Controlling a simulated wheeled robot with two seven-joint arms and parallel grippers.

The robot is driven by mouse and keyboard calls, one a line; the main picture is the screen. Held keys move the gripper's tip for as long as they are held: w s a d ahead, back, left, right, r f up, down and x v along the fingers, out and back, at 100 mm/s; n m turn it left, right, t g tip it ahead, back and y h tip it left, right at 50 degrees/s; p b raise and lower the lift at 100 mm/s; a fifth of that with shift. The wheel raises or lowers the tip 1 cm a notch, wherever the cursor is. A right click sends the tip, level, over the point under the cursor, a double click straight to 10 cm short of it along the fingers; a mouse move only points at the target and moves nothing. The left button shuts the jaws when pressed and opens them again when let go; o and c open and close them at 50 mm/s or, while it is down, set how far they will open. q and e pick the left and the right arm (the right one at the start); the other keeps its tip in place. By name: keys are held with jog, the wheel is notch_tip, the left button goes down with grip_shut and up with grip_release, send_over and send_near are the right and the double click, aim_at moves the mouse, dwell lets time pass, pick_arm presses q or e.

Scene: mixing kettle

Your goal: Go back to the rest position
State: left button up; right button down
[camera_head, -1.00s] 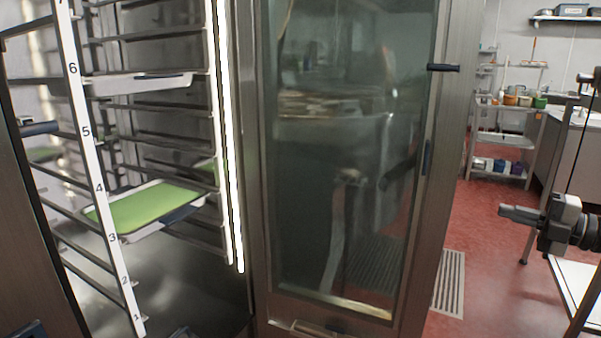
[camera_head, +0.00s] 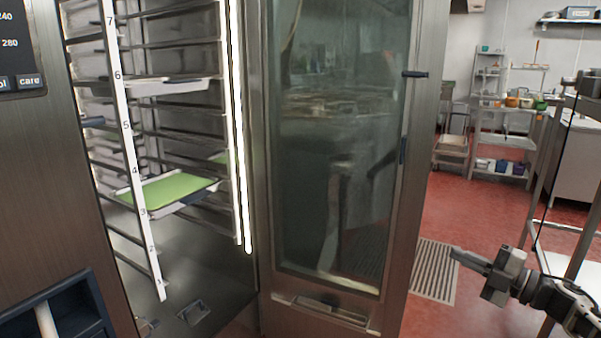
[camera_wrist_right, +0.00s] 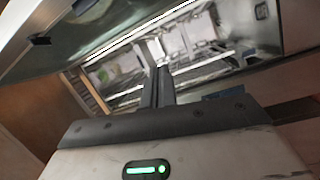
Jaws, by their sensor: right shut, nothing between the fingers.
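My right gripper (camera_head: 470,258) is at the lower right of the head view, over the red floor and to the right of the open oven door (camera_head: 338,160). Its fingers are together with nothing between them. The right wrist view shows the closed fingers (camera_wrist_right: 158,86) pointing up the picture, apart from anything. My left gripper is not visible in the head view.
The combi oven's cavity stands open at left, with a numbered rack (camera_head: 132,150) holding a green-topped tray (camera_head: 178,190) and a shallow pan (camera_head: 165,86). The glass door reaches out into the room. A floor grate (camera_head: 436,270) and shelves (camera_head: 500,130) are at right.

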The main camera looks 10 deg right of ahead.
jog(key=s+a+f+m+h+p, duration=0.1)
jog(key=s+a+f+m+h, duration=0.15)
jog(key=a+f+m, duration=0.5)
jog(key=s+a+f+m+h+p, duration=0.25)
jog(key=s+a+f, duration=0.2)
jog(key=a, duration=0.65)
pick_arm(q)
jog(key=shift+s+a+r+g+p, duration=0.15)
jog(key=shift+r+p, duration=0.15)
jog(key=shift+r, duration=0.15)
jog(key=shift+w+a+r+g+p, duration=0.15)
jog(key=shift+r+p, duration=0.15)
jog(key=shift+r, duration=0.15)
pick_arm(e)
jog(key=s+a+f+m+g+h, duration=0.1)
jog(key=s+a+m+g, duration=0.4)
jog(key=s+a+m, duration=0.4)
jog(key=s+a, duration=0.6)
jog(key=shift+s+f+m+g, duration=0.3)
jog(key=shift+s+f, duration=0.05)
jog(key=shift+s, duration=0.05)
